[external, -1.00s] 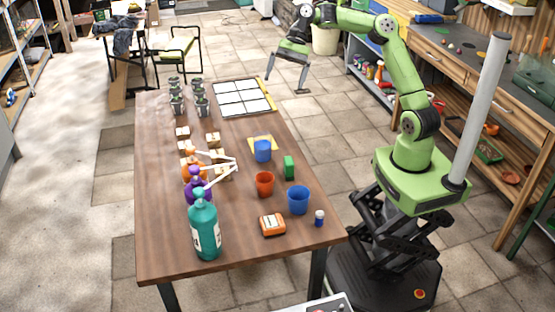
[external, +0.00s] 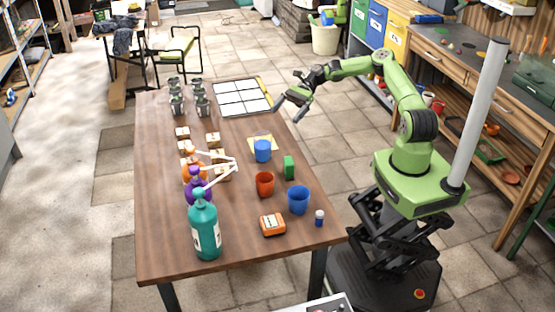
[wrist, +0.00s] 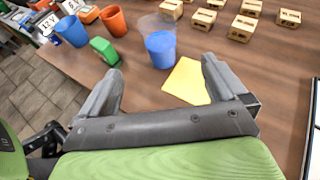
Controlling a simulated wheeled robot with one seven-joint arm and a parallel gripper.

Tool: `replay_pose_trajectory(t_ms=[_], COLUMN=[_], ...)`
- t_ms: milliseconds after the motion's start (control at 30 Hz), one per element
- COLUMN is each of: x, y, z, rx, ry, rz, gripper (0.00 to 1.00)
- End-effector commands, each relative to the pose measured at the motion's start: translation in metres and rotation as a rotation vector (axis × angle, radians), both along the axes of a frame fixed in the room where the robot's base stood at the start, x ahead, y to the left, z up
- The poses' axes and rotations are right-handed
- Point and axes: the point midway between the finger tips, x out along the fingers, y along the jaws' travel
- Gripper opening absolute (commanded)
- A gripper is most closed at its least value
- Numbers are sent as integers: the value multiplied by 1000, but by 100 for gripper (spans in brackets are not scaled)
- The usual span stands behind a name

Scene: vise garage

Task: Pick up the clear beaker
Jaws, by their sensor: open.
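My gripper (external: 288,113) is open and empty, above the table's right edge in the external view. In the wrist view its fingers (wrist: 160,72) are spread apart, with the blue cup and the beaker beyond them.
A green block (external: 289,167), a red-orange cup (external: 265,185) and another blue cup (external: 298,200) stand nearby. Several small boxes (external: 213,139) and spray bottles (external: 206,230) line the table's left. A white panelled tray (external: 240,98) lies at the back.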

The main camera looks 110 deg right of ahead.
Motion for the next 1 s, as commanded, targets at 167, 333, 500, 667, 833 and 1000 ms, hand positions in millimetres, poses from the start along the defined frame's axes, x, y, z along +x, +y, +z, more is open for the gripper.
replay_pose_trajectory(t_ms=[167, 333, 500, 667, 833, 1000], x=[6, 36, 67, 82, 105, 120], y=[4, 25, 47, 56, 73, 82], z=[-41, -58, -73, -80, -95, -99], rx=[-2, -2, -1, -2, -1, -2], ry=[-2, -1, -2, 0, -1, 1], rz=[3, 7, 6, 2, 5, 2], gripper=[98, 98, 98, 98, 98, 98])
